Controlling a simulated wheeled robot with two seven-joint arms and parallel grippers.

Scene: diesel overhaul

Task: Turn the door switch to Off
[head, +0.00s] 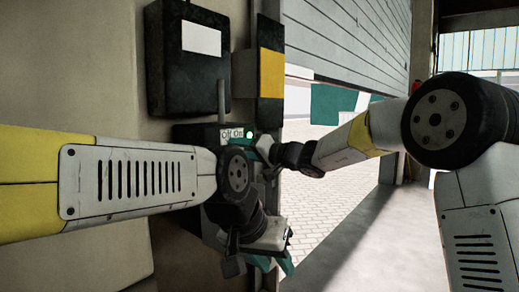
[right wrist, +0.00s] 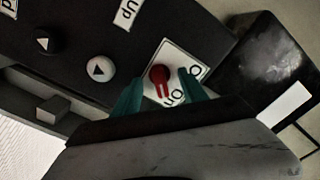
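The red door switch (right wrist: 160,76) sits on a white label plate in the right wrist view. Its narrow handle points toward the "On" lettering; the "Off" word is partly hidden. My right gripper (right wrist: 161,88) has its teal fingers apart, one on each side of the switch, with visible gaps. In the head view the "Off On" label (head: 232,133) shows on the dark control box, with my right gripper (head: 262,146) close beside it; the knob itself is hidden there. My left gripper (head: 273,264) hangs lower, in front of the wall, with its teal fingers apart and nothing between them.
Two round arrow buttons (right wrist: 100,69) and an "Up" label (right wrist: 127,12) are on the same panel. A black wall box (head: 165,70) is above, beside a yellow-and-black post (head: 271,72). A partly raised shutter door (head: 350,35) is at right, with paving beyond.

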